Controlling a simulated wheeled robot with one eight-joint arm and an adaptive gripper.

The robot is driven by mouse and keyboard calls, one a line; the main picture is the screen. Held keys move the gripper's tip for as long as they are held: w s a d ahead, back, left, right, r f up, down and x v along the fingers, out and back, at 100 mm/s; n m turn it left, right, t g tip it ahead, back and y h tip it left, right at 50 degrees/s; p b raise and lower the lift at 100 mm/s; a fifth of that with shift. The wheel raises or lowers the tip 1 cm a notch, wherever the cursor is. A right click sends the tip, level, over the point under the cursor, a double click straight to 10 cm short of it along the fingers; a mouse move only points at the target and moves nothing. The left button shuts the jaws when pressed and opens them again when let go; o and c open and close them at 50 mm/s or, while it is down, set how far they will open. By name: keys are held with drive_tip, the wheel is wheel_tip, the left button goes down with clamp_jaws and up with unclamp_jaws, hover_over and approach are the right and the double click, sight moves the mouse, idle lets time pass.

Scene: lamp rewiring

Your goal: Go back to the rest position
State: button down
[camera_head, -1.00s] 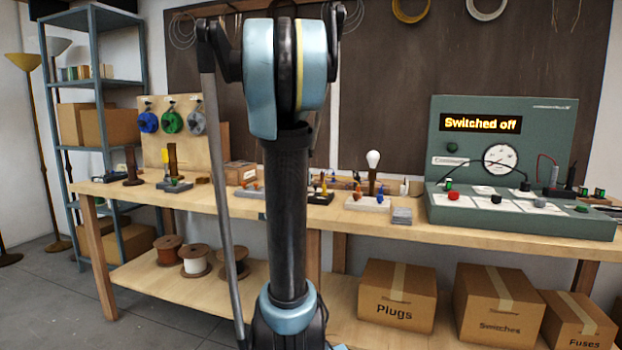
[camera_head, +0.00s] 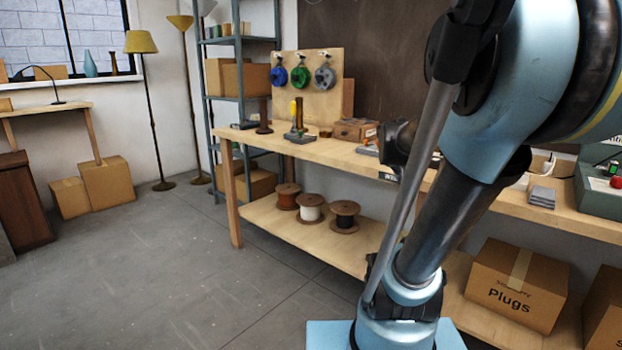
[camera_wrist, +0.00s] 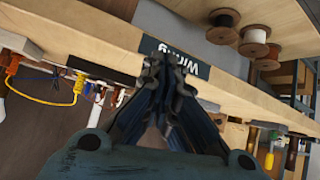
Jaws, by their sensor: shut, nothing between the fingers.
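My gripper (camera_wrist: 167,66) shows in the wrist view with its fingertips together and nothing between them. It points at the front edge of the workbench (camera_wrist: 215,88), where a dark label reading "Wiring" (camera_wrist: 172,60) sits just beyond the fingertips. I cannot tell the exact gap, but the fingers hold nothing. In the head view my arm fills the right half and hides the middle of the workbench (camera_head: 225,144).
Cable spools (camera_head: 311,207) stand on the lower shelf. A box marked "Plugs" (camera_head: 510,298) is at lower right. A pegboard (camera_head: 318,111) with coloured reels stands on the bench by a metal shelf (camera_head: 209,110). Lamps (camera_head: 141,42) stand farther left. The grey floor (camera_head: 150,270) at left is clear.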

drive_tip(key=s+a+f+n+g+y, duration=0.2)
drive_tip(key=s+a+f+n+y, duration=0.2)
drive_tip(key=s+a, duration=0.6)
drive_tip(key=s+a+f+g, duration=0.1)
drive_tip(key=s+f+g, duration=0.3)
drive_tip(key=s+f, duration=0.7)
drive_tip(key=s, duration=0.3)
drive_tip(key=shift+f+g+y, duration=0.25)
drive_tip(key=shift+g+y, duration=0.05)
drive_tip(key=shift+g, duration=0.1)
drive_tip(key=shift+d, duration=0.1)
